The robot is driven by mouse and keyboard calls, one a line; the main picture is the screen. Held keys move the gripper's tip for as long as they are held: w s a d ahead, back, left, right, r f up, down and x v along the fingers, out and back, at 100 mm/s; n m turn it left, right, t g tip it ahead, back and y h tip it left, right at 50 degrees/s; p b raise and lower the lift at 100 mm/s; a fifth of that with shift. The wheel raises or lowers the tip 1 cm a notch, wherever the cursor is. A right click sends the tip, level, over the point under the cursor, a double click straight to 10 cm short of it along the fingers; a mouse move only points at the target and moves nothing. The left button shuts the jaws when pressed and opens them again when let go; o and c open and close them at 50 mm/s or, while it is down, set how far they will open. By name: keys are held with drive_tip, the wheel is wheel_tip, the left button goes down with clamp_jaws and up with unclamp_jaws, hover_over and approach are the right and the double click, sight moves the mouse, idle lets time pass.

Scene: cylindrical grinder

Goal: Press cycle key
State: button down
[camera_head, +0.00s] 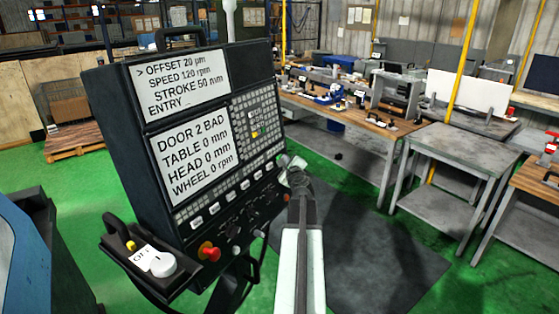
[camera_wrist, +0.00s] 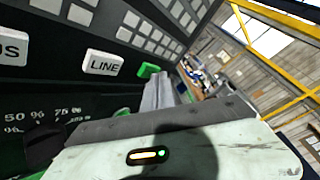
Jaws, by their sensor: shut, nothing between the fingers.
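The dark control panel (camera_head: 115,120) of the grinder stands tilted at left centre in the head view. A row of white keys, such as the LINE key (camera_wrist: 103,63), runs along its lower part. A green key (camera_wrist: 148,70) sits at the right end of that row in the wrist view; its label cannot be read. My gripper (camera_head: 286,165) is at the panel's lower right edge, over that end of the row. In the wrist view its shut, empty fingers (camera_wrist: 157,82) point at the green key, with the tips at or very near it. Contact cannot be told.
Below the row sit knobs and a red emergency stop button (camera_head: 208,251). The upper screen (camera_head: 180,83) reads offset, speed and stroke; the lower screen (camera_head: 192,157) reads "DOOR 2 BAD". A grey table (camera_head: 455,150) and workbenches stand at right. Green floor is open between.

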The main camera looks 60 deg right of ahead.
idle(0.4)
drive_tip(key=shift+s+r, duration=0.15)
drive_tip(key=shift+s, duration=0.65)
drive_tip(key=s, duration=0.3)
drive_tip(key=s+r+p, duration=0.1)
drive_tip(key=s, duration=0.1)
drive_tip(key=shift+d, duration=0.15)
drive_tip(key=shift+f, duration=0.1)
idle(0.5)
